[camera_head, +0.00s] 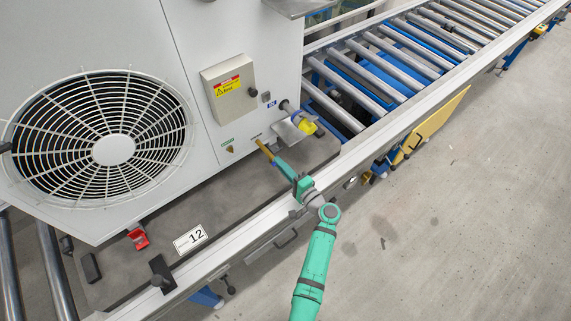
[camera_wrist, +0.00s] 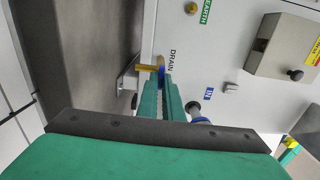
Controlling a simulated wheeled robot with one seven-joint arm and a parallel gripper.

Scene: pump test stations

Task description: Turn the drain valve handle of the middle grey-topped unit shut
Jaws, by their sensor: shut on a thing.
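The white unit (camera_head: 190,60) with a large round fan grille fills the left of the head view; its top is out of view. In the wrist view a brass drain valve (camera_wrist: 148,68) sticks out from the panel beside the DRAIN label, with a blue handle (camera_wrist: 162,74) at it. My gripper (camera_wrist: 160,84) is shut on the blue handle, its two green fingers on either side. In the head view my gripper (camera_head: 276,161) reaches low on the panel, by the brass valve (camera_head: 264,149). The fingers hide most of the handle, so I cannot tell its exact angle.
A switch box (camera_head: 229,88) with a warning label is above the valve. A yellow-capped fitting (camera_head: 307,126) is close on the right. A roller conveyor (camera_head: 400,60) with a metal side rail runs past. Bare floor (camera_head: 460,200) is free at the right.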

